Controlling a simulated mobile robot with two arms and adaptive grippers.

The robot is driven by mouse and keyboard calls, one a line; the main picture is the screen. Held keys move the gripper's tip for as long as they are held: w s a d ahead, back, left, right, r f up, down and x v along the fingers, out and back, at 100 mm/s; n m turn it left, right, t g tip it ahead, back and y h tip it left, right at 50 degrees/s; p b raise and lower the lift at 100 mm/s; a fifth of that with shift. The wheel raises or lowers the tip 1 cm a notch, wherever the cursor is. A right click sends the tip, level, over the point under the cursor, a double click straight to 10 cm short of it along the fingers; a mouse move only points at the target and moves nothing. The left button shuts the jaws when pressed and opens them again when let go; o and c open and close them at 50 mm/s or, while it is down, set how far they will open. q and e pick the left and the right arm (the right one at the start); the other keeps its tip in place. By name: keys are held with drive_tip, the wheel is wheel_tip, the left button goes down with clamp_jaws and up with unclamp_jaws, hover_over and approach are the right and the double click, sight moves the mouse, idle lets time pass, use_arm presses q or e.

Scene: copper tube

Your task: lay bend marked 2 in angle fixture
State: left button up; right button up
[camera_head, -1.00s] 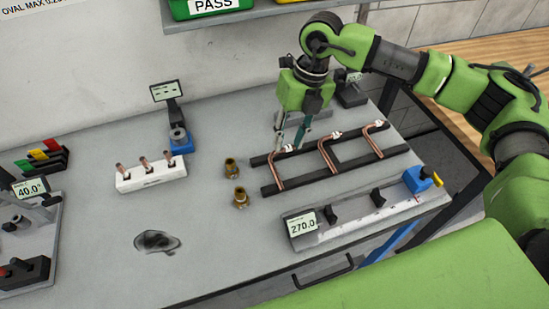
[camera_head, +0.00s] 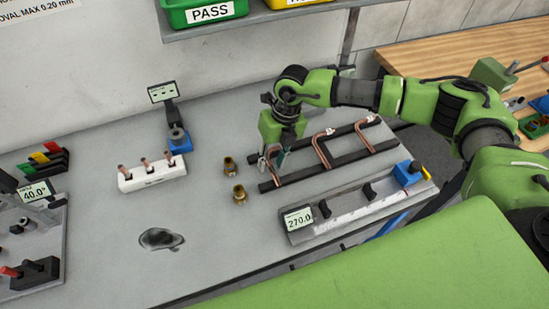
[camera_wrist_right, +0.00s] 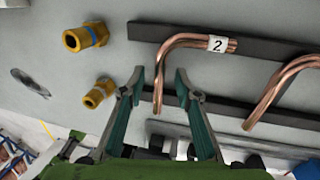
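The bend marked 2 is a copper hook-shaped tube with a white tag; it lies across two black rails, its bent leg towards me in the right wrist view (camera_wrist_right: 190,42). In the head view it is the leftmost of the bends (camera_head: 273,177), partly hidden by my gripper. My right gripper (camera_head: 275,160) is low over it, with open fingers (camera_wrist_right: 158,92) on either side of the bent leg; contact is not visible. The angle fixture (camera_head: 38,225), with a 40.0° display, is at the left edge, partly cut off. My left gripper is not in view.
Two more copper bends (camera_head: 320,150) lie further right on the rails (camera_head: 345,160). Two brass fittings (camera_head: 240,193) stand just left of the rails. A long gauge (camera_head: 345,215) reading 270.0 lies in front. A white block (camera_head: 152,178) holds several pins. The bench middle-left is mostly clear.

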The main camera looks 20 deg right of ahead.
clamp_jaws()
drive_tip(key=shift+r, duration=0.1)
